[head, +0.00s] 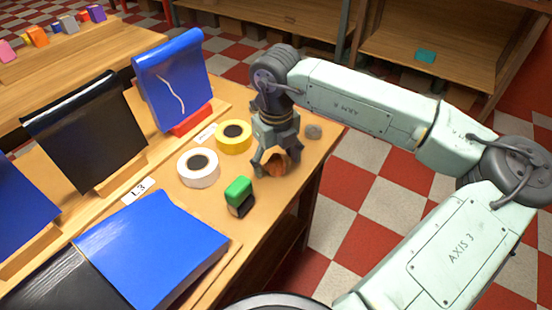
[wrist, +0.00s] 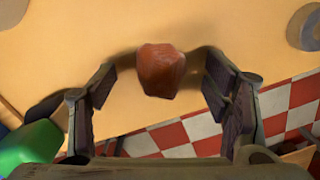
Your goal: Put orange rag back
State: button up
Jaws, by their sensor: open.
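The orange rag (head: 275,160) is a small crumpled orange-brown lump on the wooden table, near its right edge. My gripper (head: 275,170) is over it, fingers pointing down on either side of it. In the wrist view the rag (wrist: 161,72) lies between the two spread fingers, slightly toward the far side, with a visible gap to each finger. The gripper is open and holds nothing. In the head view the fingers hide part of the rag.
A green block with a dark base (head: 240,196) stands close in front of the gripper. A yellow tape roll (head: 220,145) and a white tape roll (head: 186,174) lie to the left. A grey lump (head: 314,132) lies to the right. Blue (head: 170,75) and black panels stand further left.

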aim_at(276, 159)
jog(key=shift+r, duration=0.1)
jog(key=shift+r+p, duration=0.2)
jog(key=shift+p, duration=0.2)
notch_tip(276, 159, up, 12)
jog(key=b, duration=0.1)
jog(key=shift+s+f+b, duration=0.15)
jog(key=shift+s+b, duration=0.2)
jog(key=shift+b, duration=0.05)
